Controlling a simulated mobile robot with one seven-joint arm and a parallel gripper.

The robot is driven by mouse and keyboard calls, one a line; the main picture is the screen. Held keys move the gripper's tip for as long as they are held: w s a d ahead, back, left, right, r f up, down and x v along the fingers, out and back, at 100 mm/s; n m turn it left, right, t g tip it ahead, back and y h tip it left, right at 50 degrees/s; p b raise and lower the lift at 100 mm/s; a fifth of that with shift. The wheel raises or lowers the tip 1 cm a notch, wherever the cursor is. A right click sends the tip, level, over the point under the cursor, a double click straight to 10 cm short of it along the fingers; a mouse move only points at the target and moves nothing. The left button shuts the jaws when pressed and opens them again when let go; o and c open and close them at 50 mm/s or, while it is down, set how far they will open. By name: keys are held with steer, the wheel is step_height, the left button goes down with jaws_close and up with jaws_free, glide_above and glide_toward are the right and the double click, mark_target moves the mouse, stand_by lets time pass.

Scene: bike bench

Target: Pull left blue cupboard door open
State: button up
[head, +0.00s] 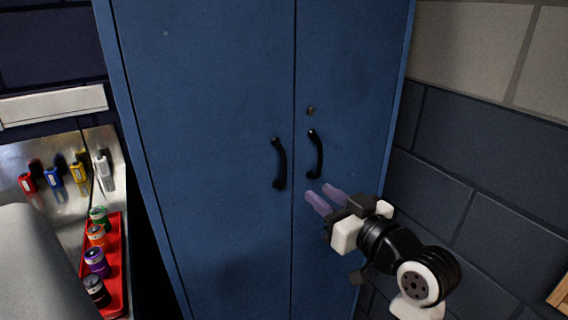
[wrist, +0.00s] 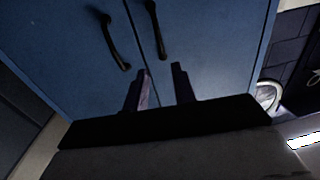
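The blue cupboard has a left door (head: 215,120) and a right door (head: 350,80), both shut flush along the middle seam. The left door's black bar handle (head: 279,163) is upright beside the seam, and it also shows in the wrist view (wrist: 114,42). The right door's black handle (head: 317,154) is just to its right; the wrist view shows it too (wrist: 155,28). My gripper (head: 323,197) is open and empty, with two purplish fingers apart. In the head view it appears just below the right handle, right of the left handle. It touches neither handle as far as I can see.
A keyhole (head: 310,110) sits above the right handle. At left, a metal surface holds colored markers (head: 53,176) and a red tray (head: 116,270) with several small jars. A dark brick wall (head: 480,170) stands close on the right.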

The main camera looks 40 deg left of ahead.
mark_target(285, 168)
steer(key=p+x, duration=0.3)
steer(key=x, duration=1)
steer(key=shift+a, duration=0.25)
steer(key=shift+c, duration=0.5)
jaws_close()
